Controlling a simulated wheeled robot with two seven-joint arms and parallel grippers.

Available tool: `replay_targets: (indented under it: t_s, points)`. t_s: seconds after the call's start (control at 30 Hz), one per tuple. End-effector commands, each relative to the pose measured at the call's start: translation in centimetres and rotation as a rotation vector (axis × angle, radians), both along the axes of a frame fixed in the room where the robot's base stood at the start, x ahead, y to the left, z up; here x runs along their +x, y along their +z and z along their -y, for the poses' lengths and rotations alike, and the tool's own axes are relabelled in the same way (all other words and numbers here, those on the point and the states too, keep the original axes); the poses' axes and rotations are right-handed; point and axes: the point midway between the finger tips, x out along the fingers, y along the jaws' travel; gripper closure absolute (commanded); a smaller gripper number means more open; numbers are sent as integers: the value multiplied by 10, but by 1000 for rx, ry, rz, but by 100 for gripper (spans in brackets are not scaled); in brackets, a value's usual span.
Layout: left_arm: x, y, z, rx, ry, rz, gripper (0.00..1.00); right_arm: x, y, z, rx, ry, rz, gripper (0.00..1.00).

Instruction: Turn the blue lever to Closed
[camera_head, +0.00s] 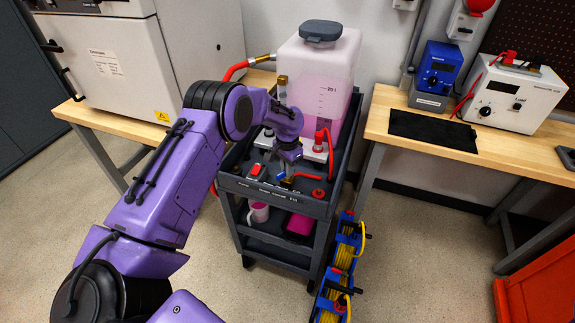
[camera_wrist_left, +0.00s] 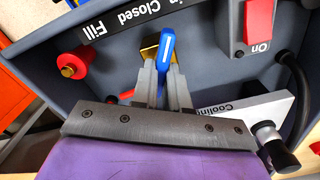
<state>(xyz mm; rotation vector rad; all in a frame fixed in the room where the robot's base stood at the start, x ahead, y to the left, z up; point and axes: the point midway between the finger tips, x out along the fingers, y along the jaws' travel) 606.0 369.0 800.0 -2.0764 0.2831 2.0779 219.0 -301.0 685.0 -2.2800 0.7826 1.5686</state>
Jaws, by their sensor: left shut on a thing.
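The blue lever (camera_wrist_left: 167,42) stands on a brass-coloured valve in the cart's top tray. My left gripper (camera_wrist_left: 161,80) is shut on the blue lever, with its two grey fingers on either side of the handle. A black label strip (camera_wrist_left: 165,12) on the tray's rim reads "in", "Closed" and "Fill". The lever's free end points at the strip, near the end of "in" and beside "Closed"; its exact setting I cannot tell. In the head view the left gripper (camera_head: 287,168) reaches down into the tray and mostly hides the lever. My right gripper is not in view.
The pink-filled tank (camera_head: 322,75) stands at the cart's back.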

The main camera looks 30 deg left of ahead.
Motion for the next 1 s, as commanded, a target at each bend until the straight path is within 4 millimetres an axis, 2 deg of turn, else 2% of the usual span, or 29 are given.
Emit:
replay_targets:
  t_s: [0.5, 1.0]
  points:
    - [1, 2, -1, 1, 393, 3, 100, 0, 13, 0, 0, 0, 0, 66]
    - [2, 2, -1, 1, 507, 5, 100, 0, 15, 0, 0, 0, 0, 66]
